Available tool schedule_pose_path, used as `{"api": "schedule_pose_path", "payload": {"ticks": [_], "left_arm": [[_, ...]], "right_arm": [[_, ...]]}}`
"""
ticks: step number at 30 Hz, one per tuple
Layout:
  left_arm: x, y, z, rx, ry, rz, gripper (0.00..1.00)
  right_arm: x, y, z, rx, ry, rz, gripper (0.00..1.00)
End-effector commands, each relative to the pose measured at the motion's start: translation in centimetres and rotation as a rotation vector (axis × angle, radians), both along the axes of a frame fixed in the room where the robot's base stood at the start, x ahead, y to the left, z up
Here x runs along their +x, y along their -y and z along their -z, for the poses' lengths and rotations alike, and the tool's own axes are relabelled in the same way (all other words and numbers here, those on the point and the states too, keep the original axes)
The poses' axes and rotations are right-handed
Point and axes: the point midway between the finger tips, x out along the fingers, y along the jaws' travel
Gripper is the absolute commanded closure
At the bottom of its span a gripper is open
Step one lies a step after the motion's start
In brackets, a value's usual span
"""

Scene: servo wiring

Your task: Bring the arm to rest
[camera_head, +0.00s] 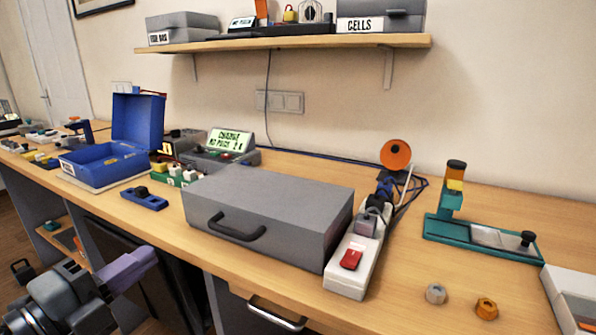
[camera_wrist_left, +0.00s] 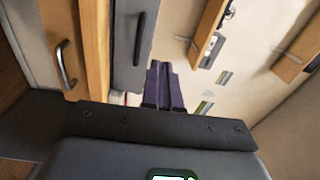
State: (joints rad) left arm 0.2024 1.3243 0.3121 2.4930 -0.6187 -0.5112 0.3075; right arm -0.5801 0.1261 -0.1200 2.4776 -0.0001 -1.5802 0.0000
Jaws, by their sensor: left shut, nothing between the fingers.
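My left gripper (camera_head: 152,254) is at the lower left in the head view, in front of the workbench (camera_head: 108,218) and below its top. Its purple fingers are together with nothing between them. The fingers also show pressed together in the left wrist view (camera_wrist_left: 162,68), pointing away from the camera, with the bench and wall tilted sideways beyond. The fingers look apart from the bench front and from everything on it. My right gripper is in neither view.
A grey case (camera_head: 268,205) with a front handle stands mid-bench, beside a power strip (camera_head: 354,255) with a red switch. An open blue box (camera_head: 100,162) is at left, a teal fixture (camera_head: 480,235) at right. A drawer handle (camera_head: 276,314) juts from the bench front.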

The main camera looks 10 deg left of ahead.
Motion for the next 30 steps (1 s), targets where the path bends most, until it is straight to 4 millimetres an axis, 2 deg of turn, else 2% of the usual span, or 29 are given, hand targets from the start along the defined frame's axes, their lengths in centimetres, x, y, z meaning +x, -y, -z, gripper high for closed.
{"api": "schedule_pose_path", "payload": {"ticks": [1, 8, 14, 18, 21, 24, 30], "left_arm": [[0.3, 0.1, -0.8, -0.035, -0.04, 0.008, 1.0], [0.6, 1.8, 2.1, -0.293, -0.277, 0.044, 1.0], [-0.9, 3.1, 4.7, -0.602, -0.475, -0.053, 1.0], [-3.1, 3.8, 6.7, -0.81, -0.62, -0.209, 1.0], [-5.2, 4.3, 8.3, -0.934, -0.724, -0.345, 1.0], [-7.6, 4.8, 9.9, -1.026, -0.826, -0.481, 1.0], [-12.6, 6.3, 12.5, -1.143, -1.028, -0.74, 1.0]], "right_arm": [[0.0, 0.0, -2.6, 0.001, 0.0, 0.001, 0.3], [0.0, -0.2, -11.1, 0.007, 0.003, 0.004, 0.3], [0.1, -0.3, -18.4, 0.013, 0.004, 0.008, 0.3], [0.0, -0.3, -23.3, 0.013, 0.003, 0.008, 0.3], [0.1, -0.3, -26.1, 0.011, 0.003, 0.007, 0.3], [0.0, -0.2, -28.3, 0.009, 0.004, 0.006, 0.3], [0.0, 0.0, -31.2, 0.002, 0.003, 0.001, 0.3]]}}
